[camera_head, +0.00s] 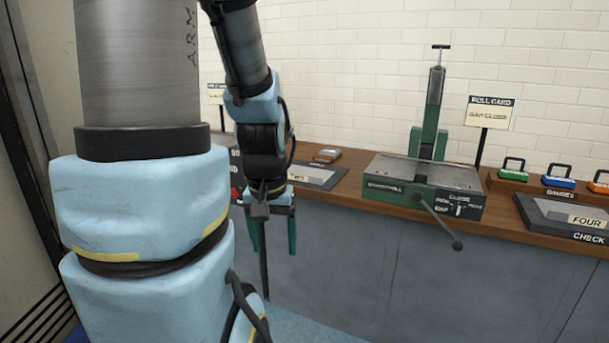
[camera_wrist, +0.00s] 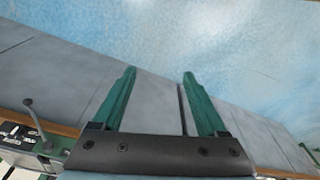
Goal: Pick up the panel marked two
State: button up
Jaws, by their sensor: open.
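My gripper (camera_head: 273,246) is open and empty, with its two green fingers pointing down in front of the grey bench front. In the wrist view the gripper (camera_wrist: 159,77) shows its fingers spread, with only cabinet front and blue floor beyond. I cannot make out a panel marked two in either view. A panel marked FOUR (camera_head: 588,221) lies on the right of the bench. A grey plate (camera_head: 310,174) lies on the bench just right of my arm; no mark on it is readable, and my arm hides part of the bench there.
A green bending machine (camera_head: 425,175) stands mid-bench, its lever (camera_head: 440,225) sticking out over the front edge. Gauges with green (camera_head: 513,174) and blue (camera_head: 559,182) bodies sit in a wooden rack. A sign (camera_head: 490,112) stands behind. The floor (camera_wrist: 220,35) before the bench looks clear.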

aim_at(305, 171)
jog(key=i+u, duration=0.3)
jog(key=i, duration=0.55)
jog(key=i+l+u, duration=0.15)
jog(key=i+u, duration=0.15)
jog(key=i, duration=0.55)
